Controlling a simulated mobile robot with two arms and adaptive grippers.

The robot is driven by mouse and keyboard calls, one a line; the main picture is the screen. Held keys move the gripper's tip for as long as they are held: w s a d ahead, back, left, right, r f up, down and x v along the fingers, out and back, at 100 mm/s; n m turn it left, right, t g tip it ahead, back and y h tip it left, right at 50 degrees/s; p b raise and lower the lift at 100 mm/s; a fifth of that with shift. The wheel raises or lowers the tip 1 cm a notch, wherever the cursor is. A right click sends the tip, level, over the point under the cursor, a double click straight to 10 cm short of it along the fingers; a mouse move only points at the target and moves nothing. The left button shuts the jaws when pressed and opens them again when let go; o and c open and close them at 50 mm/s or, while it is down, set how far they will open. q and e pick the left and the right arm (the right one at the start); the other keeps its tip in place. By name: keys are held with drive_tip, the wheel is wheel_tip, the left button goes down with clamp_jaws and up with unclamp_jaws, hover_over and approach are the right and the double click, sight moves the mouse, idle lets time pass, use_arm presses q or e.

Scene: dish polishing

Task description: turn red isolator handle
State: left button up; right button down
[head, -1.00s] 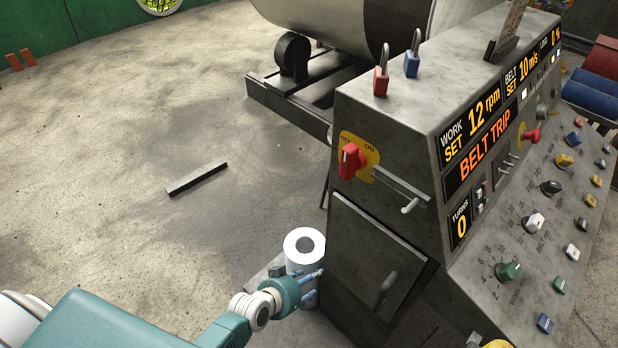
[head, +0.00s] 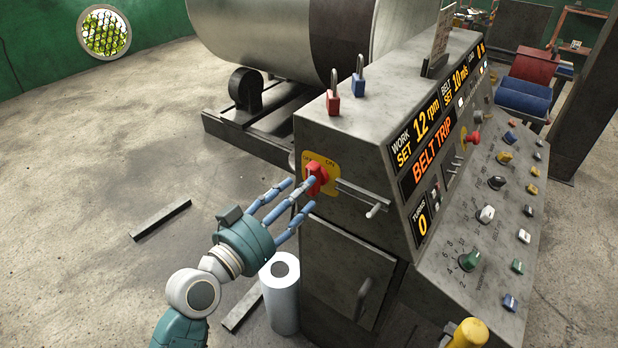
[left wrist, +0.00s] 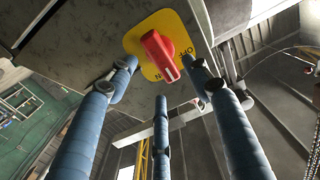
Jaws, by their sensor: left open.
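The red isolator handle (head: 317,179) sits on a yellow plate (head: 333,180) marked OFF and ON, on the end face of the grey console. In the left wrist view the handle (left wrist: 160,54) shows whole, its white-marked end near the OFF lettering. My left gripper (head: 300,193) is open in front of the plate, with its blue fingers spread and pointing at the handle. In the left wrist view the fingers (left wrist: 163,78) lie to both sides of the handle and below it, not closed on it. Whether a fingertip touches is unclear. My right gripper is not in view.
A metal bar (head: 358,196) juts from the console just right of the plate. A red padlock (head: 333,102) and a blue padlock (head: 358,84) stand on top. A white roll (head: 281,300) stands below my gripper. The floor to the left is mostly clear.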

use_arm(q)
drive_tip(key=x, duration=0.4)
drive_tip(key=shift+w+d+p, duration=0.15)
drive_tip(key=shift+w+p, duration=0.15)
drive_tip(key=shift+p, duration=0.1)
drive_tip(key=c, duration=1.2)
